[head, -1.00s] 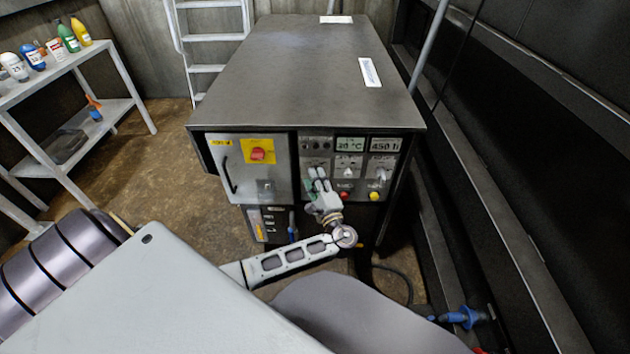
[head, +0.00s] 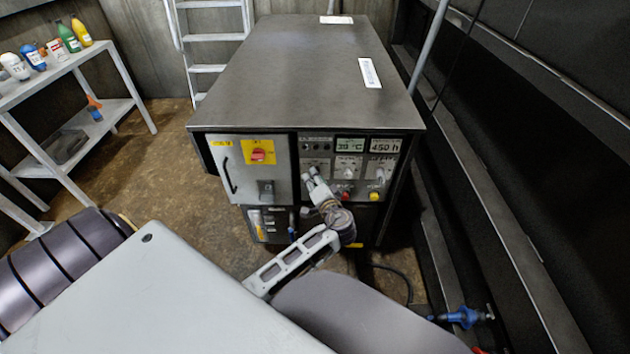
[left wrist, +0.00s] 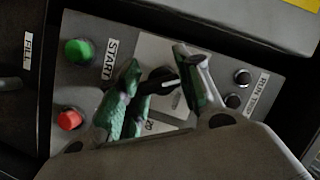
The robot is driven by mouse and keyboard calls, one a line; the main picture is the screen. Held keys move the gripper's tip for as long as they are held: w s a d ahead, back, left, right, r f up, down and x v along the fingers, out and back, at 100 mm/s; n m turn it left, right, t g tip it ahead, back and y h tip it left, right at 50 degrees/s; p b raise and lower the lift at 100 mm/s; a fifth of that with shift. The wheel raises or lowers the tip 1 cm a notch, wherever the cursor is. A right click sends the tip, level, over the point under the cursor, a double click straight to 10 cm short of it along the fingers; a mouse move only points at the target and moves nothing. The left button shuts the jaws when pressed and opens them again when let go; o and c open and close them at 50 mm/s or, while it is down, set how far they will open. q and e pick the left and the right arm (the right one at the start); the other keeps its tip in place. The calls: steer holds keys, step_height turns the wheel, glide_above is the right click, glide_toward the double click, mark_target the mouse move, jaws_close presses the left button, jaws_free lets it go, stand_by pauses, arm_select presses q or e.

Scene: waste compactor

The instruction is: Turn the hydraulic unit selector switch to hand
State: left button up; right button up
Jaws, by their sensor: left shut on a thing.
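The black selector switch (left wrist: 160,84) is on the grey control panel in the left wrist view, between my fingers. Its label plate (left wrist: 158,52) is partly covered by the fingers, and I cannot read which position the handle points to. My left gripper (left wrist: 157,80) has green-padded fingers on both sides of the handle and is shut on it. In the head view my left gripper (head: 311,178) is at the left column of the cabinet's panel, below the small lamps, and hides the switch. My right gripper is not in view.
A green START button (left wrist: 78,51) and a red button (left wrist: 70,119) sit beside the switch, with dark lamps (left wrist: 242,78) opposite. On the cabinet (head: 290,75), a red rotary switch (head: 258,155) is left and other knobs (head: 380,174) right. A dark wall stands close on the right.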

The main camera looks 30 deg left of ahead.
arm_select(q)
steer(key=shift+f+n+h, duration=0.1)
steer(key=shift+n+h, duration=0.3)
steer(key=shift+n, duration=0.3)
steer(key=o, duration=1)
steer(key=shift+o, duration=0.2)
